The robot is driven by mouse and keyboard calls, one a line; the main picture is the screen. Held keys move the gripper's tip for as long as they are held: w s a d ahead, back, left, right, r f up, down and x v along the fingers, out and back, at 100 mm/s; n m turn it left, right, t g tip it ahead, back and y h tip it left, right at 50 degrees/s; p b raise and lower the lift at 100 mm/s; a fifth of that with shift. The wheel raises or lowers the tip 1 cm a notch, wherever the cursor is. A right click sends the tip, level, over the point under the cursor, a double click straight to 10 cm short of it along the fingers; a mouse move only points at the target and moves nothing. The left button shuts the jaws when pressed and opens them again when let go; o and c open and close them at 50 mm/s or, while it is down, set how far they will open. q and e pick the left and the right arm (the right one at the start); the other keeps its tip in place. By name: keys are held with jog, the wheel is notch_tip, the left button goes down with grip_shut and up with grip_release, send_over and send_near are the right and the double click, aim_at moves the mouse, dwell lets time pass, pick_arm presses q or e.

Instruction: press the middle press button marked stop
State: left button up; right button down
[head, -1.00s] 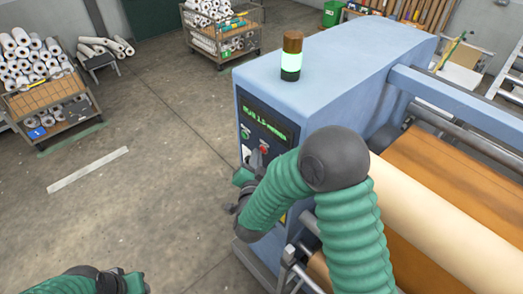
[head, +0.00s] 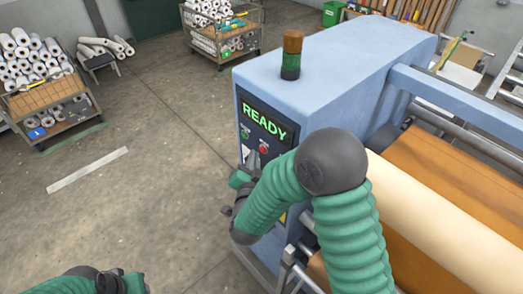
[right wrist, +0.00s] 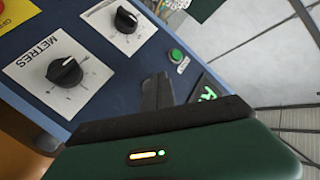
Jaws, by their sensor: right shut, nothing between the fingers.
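The blue press cabinet (head: 330,70) has a front panel with a display (head: 264,117) reading READY. Below it are a green button (head: 245,132) and a red button (head: 263,145); no stop label is readable. My right gripper (head: 252,160) is shut and empty, just below the red button in the head view; I cannot tell any contact. In the right wrist view its fingers (right wrist: 157,91) are together before the panel, near the green button (right wrist: 176,55); the red button is hidden there. My left gripper (head: 120,281) is partly visible at lower left, its jaws unclear.
Two dial knobs (right wrist: 65,72) (right wrist: 126,20) and part of a red control on a yellow plate (right wrist: 16,10) share the panel. The beacon (head: 291,55) stands on the cabinet. Rollers (head: 440,220) lie right. Floor at left is clear up to the roll carts (head: 52,105).

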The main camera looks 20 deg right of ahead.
jog(key=shift+s+a+b, duration=0.1)
jog(key=shift+s+a, duration=0.2)
jog(key=shift+a, duration=0.5)
jog(key=shift+s+a+b, duration=0.1)
jog(key=shift+s+a, duration=0.15)
jog(key=shift+a, duration=0.6)
jog(key=shift+s+a+b, duration=0.1)
jog(key=shift+s+a, duration=0.2)
jog(key=shift+a, duration=0.5)
jog(key=shift+d, duration=0.1)
